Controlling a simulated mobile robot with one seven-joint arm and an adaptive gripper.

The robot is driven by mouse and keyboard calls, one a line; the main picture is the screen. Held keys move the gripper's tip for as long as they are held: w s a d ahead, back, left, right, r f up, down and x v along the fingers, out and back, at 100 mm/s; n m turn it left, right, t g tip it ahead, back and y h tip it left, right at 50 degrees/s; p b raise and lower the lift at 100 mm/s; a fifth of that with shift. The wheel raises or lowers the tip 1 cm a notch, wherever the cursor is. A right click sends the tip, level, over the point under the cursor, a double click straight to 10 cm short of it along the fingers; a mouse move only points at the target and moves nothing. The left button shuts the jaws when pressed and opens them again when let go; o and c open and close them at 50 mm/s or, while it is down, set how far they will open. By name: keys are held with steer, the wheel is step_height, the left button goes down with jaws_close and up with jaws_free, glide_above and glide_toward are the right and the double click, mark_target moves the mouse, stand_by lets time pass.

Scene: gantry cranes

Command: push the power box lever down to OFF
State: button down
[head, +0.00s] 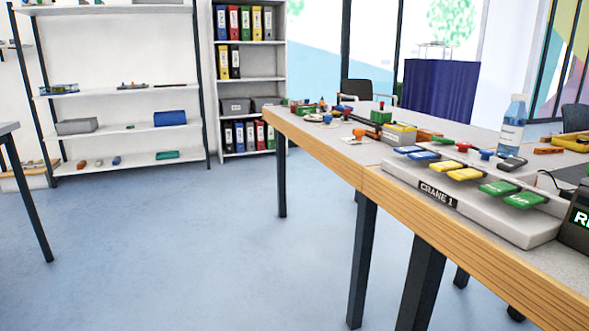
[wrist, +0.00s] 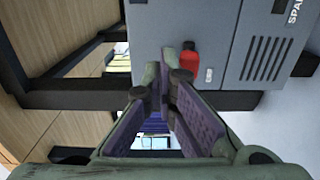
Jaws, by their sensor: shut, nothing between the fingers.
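In the wrist view, a grey power box (wrist: 222,22) fills the upper right, with a red lever (wrist: 189,57) on its face. A small light label (wrist: 208,75) sits just beside the lever; its text is too small to read. My gripper (wrist: 160,76) is shut and empty, with its purple-padded fingers close together at the tips. The tips are just left of and slightly below the red lever in the picture. I cannot tell whether they touch it. The head view shows neither the power box nor my gripper.
The wrist view shows dark frame bars (wrist: 75,98) and wood panels (wrist: 60,28) at left. In the head view, a long table (head: 330,160) on the right carries a CRANE 1 button panel (head: 470,205). Shelves (head: 120,90) stand behind; the blue floor (head: 190,240) is clear.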

steer(key=shift+d, duration=0.15)
stand_by(0.5)
steer(key=shift+x, duration=0.85)
steer(key=shift+f, duration=0.2)
steer(key=s+a+f, duration=0.2)
steer(key=a, duration=0.4)
steer(key=shift+a+p, duration=0.3)
stand_by(1.5)
steer(key=shift+s, duration=0.15)
